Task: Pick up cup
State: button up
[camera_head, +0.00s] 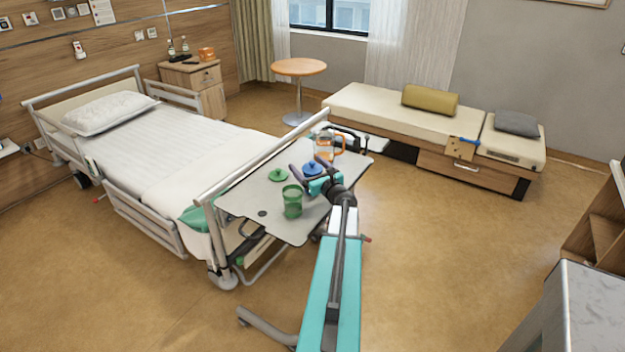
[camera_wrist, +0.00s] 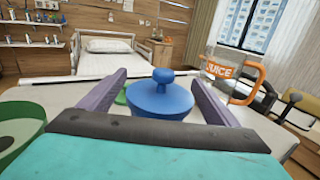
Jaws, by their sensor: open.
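A green cup (camera_head: 292,201) stands upright near the front edge of the overbed table (camera_head: 246,200). Its rim and inside also show at the left edge of the wrist view (camera_wrist: 20,135). A blue lid with a round knob (camera_wrist: 160,100) is between my gripper's (camera_wrist: 160,78) two purple fingers, with no clear contact. What is under the blue lid is hidden. My gripper is open, to the right of and behind the green cup in the head view. A green lid (camera_head: 278,175) lies behind the cup; the wrist view shows only a sliver of it.
A clear jug with an orange handle and the label JUICE (camera_wrist: 218,70) stands beyond the blue lid, to the right. The bed (camera_head: 165,150) adjoins the table on the left. A bench (camera_head: 405,115) and a round table (camera_head: 299,67) stand behind. Open floor lies right.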

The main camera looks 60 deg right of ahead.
jog(key=shift+w+d, duration=0.15)
jog(key=shift+w, duration=0.2)
dwell(0.3)
jog(key=c, duration=1.5)
jog(key=shift+c, duration=0.2)
jog(key=shift+r, duration=0.7)
jog(key=shift+s+a+r+b, duration=0.1)
jog(key=shift+s+r+b, duration=0.2)
jog(key=shift+r, duration=0.25)
jog(key=shift+s+a+r+b, duration=0.15)
jog(key=shift+r+b, duration=0.15)
jog(key=shift+r, duration=0.2)
jog(key=s+d+r+b+v, duration=0.1)
jog(key=d+b+v, duration=0.1)
jog(key=v, duration=1.2)
jog(key=shift+s+r+b, duration=0.2)
jog(key=shift+s+b, duration=0.2)
jog(key=shift+s, duration=0.1)
jog(key=shift+d, duration=0.1)
